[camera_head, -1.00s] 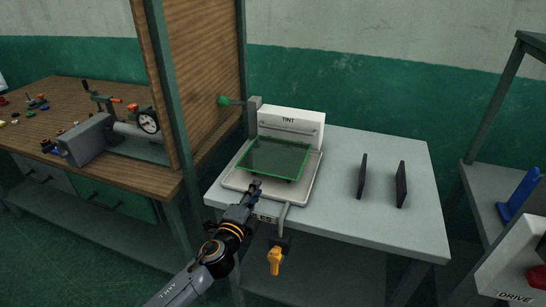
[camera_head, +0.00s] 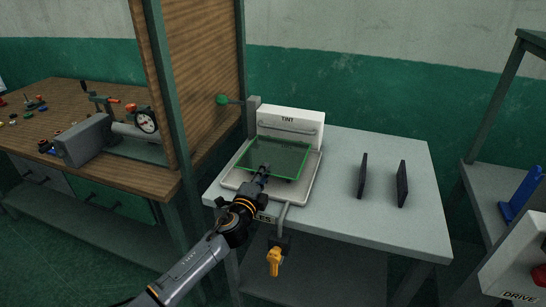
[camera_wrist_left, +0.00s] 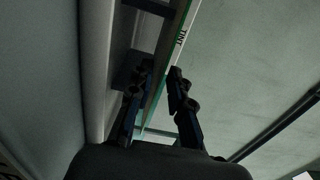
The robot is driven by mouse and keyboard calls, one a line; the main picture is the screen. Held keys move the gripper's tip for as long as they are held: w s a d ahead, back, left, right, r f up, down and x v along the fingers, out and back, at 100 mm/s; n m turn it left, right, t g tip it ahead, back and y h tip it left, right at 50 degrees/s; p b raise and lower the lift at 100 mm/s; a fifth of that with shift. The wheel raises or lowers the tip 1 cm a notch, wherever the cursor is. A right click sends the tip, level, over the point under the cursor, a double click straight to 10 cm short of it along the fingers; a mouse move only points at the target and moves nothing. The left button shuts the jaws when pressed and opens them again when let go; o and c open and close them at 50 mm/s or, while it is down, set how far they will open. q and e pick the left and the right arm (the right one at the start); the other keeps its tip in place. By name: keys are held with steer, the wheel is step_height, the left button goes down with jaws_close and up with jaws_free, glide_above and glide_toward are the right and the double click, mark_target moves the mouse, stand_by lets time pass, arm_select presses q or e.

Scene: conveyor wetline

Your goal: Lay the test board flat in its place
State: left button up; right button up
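The test board looks to be the green-edged, see-through panel (camera_head: 287,158). In the left wrist view the board's green edge (camera_wrist_left: 168,58) runs between the two separated fingers (camera_wrist_left: 158,85). The fingers are open, with a gap at least on the right side; contact on the left is unclear. My right gripper is out of view.
Two dark upright plates (camera_head: 362,176) (camera_head: 402,184) stand on the right of the grey table (camera_head: 335,210). A wooden partition (camera_head: 205,75) rises on the left. A yellow handle (camera_head: 274,262) hangs below the front edge.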

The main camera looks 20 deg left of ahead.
arm_select(q)
jaws_close()
steer(key=shift+r+p, duration=0.65)
steer(key=shift+r, duration=0.05)
step_height(320, 180, up, 6)
steer(key=p, duration=0.5)
stand_by(0.8)
